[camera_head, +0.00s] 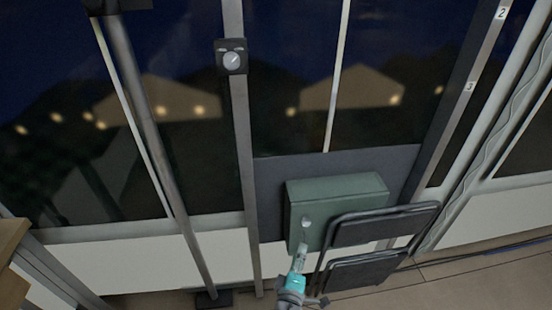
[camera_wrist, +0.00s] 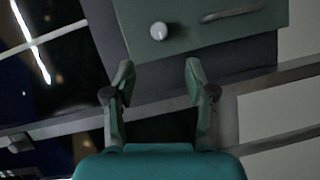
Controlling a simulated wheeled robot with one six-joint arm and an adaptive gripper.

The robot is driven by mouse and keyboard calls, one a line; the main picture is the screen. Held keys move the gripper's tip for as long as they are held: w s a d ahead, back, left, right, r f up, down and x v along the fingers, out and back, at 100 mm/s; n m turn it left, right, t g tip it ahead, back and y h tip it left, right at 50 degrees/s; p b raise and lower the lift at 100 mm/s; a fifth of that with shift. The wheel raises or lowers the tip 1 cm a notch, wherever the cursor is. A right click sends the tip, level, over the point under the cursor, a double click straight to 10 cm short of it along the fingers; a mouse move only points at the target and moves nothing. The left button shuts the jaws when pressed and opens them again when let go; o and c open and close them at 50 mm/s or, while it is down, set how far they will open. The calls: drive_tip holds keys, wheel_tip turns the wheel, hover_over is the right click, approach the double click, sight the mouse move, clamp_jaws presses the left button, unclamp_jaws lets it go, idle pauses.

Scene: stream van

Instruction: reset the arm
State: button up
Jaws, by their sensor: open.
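My gripper (camera_wrist: 158,80) is open and empty in the wrist view, its two fingers apart. Beyond the fingertips is a green box (camera_wrist: 204,22) with a round pale knob (camera_wrist: 158,31) and a bar handle (camera_wrist: 233,15). In the head view my teal arm end (camera_head: 296,268) is at the lower middle, just below the front of the green box (camera_head: 345,191). The knob (camera_head: 306,221) shows above the arm end. I cannot tell whether the gripper touches the box.
A folding chair with dark panels (camera_head: 374,230) stands right beside my arm, in front of the box. A metal post with a dial (camera_head: 231,60) rises left of the box. Dark windows are behind. A wooden piece (camera_head: 14,236) is at the far left.

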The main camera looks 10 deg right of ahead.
drive_tip(key=shift+s+f, duration=0.1)
drive_tip(key=s+d+f+m+g+y, duration=0.1)
drive_tip(key=s+d+f+y, duration=0.15)
drive_tip(key=s, duration=0.85)
drive_tip(key=s+d+f+m+g+y, duration=0.2)
drive_tip(key=s+f+y, duration=0.15)
drive_tip(key=s, duration=0.85)
drive_tip(key=s+r+m+t, duration=0.2)
drive_tip(key=s+r+m, duration=0.6)
drive_tip(key=s+r, duration=0.8)
drive_tip(key=s, duration=0.2)
drive_tip(key=shift+s+d+r, duration=0.35)
drive_tip(key=shift+s, duration=0.05)
